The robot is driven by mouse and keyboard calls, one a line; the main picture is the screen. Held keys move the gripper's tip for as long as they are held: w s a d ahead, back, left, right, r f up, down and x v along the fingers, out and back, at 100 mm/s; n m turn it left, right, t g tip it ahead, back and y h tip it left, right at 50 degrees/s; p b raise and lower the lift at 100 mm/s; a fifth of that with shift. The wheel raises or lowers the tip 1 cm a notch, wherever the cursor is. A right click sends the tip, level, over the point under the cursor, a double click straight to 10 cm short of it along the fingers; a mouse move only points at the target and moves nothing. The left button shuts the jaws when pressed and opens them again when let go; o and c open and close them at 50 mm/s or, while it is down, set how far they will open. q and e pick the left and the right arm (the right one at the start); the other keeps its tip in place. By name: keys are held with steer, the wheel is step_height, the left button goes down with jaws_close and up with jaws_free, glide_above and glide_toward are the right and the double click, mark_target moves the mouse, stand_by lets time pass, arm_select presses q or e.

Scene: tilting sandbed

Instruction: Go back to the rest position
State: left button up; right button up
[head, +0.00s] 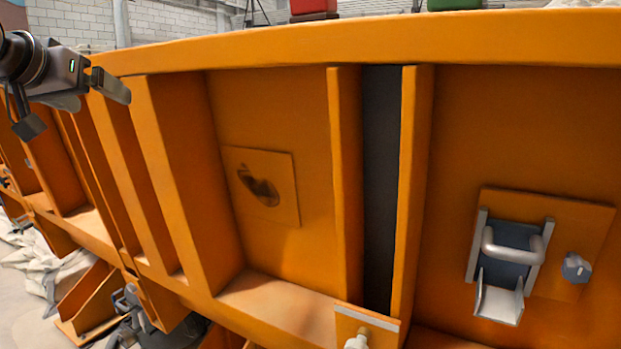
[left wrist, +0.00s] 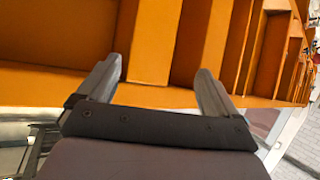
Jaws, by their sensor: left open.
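My left gripper (head: 78,106) is at the upper left of the head view, in front of the orange ribbed side wall of the sandbed (head: 480,120). Its two fingers are spread apart with nothing between them. In the left wrist view the open gripper (left wrist: 157,75) points at the orange ribs, and its fingers hold nothing. I cannot tell how close the fingertips are to the wall. My right gripper is in neither view.
A square plate with a dark hole (head: 283,175) is on the wall. A grey latch with a handle (head: 508,250) sits at the right, beside a small grey knob (head: 576,267). Red (head: 313,8) and green (head: 455,4) objects show beyond the top rim. Pale sacks (head: 60,272) lie lower left.

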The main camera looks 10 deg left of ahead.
arm_select(q)
steer(key=w+f+m+g, duration=0.1)
steer(key=w+f+m, duration=0.1)
steer(key=f, duration=1.4)
steer(key=w+f+m, duration=0.2)
steer(key=f+m, duration=0.1)
steer(key=f, duration=1.4)
steer(key=s+d+f+m+g, duration=0.15)
steer(key=s+f, duration=0.45)
steer(key=f, duration=0.6)
steer(key=s+d+f+m+g+h, duration=0.15)
steer(key=s+f+m, duration=0.25)
steer(key=s+f, duration=0.55)
steer(key=s+d+f+m+h, duration=0.1)
steer(key=s+d+f+m, duration=0.2)
steer(key=s+f, duration=0.65)
steer(key=s+d+n+t, duration=0.1)
steer(key=s+d+n, duration=0.3)
steer(key=d, duration=1.2)
steer(key=n+h, duration=0.1)
steer(key=n, duration=0.3)
steer(key=shift+d+n, duration=0.35)
steer(key=shift+d, duration=0.05)
